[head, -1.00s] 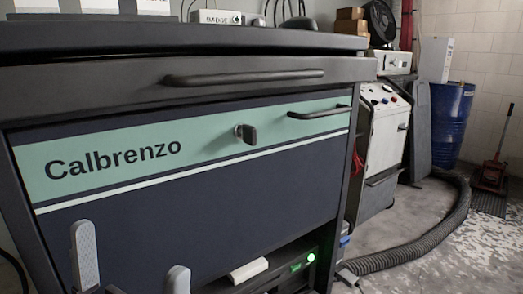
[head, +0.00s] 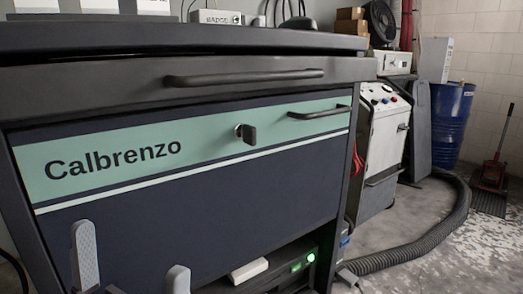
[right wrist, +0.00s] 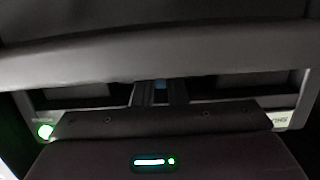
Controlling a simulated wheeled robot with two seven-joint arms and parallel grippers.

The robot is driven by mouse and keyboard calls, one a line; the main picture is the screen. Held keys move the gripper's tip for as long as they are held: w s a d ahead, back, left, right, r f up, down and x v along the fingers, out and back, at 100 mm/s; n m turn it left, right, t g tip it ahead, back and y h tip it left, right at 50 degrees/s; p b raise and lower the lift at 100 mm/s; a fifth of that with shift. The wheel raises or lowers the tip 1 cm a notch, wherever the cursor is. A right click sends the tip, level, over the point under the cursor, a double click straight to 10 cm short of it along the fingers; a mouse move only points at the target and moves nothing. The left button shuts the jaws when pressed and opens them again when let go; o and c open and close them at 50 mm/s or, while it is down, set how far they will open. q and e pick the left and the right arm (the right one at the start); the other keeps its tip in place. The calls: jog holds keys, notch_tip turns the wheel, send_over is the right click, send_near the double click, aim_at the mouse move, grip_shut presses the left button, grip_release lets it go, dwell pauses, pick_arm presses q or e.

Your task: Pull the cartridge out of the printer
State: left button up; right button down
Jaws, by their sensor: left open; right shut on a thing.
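The printer (head: 303,262) is the dark unit with a green-lit panel under the Calbrenzo cabinet in the head view, cut off by the lower edge. In the right wrist view a dark surface with a small lit indicator (right wrist: 152,161) fills the bottom. My right gripper (right wrist: 161,92) shows there as two dark upright fingers, shut on a small bluish part between them. This appears to be the cartridge (right wrist: 160,84), mostly hidden in shadow. My left gripper (head: 132,268) is open and empty before the cabinet front, its two pale fingers well apart.
The navy cabinet (head: 200,205) with a mint stripe, knob (head: 245,134) and handles stands close in front. A pale block (head: 248,270) lies beside the printer's lit panel. A white machine (head: 380,140), blue drum (head: 452,120) and thick hose (head: 425,245) stand right.

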jog(key=shift+f+p+v, duration=0.15)
jog(key=shift+p+v, duration=0.4)
jog(key=shift+v, duration=0.35)
jog(key=shift+f+p+v, duration=0.2)
jog(key=shift+p+v, duration=0.35)
jog(key=shift+v, duration=0.35)
jog(key=shift+f+p+v, duration=0.15)
jog(key=shift+p+v, duration=0.4)
jog(key=shift+v, duration=0.35)
jog(key=shift+d, duration=0.1)
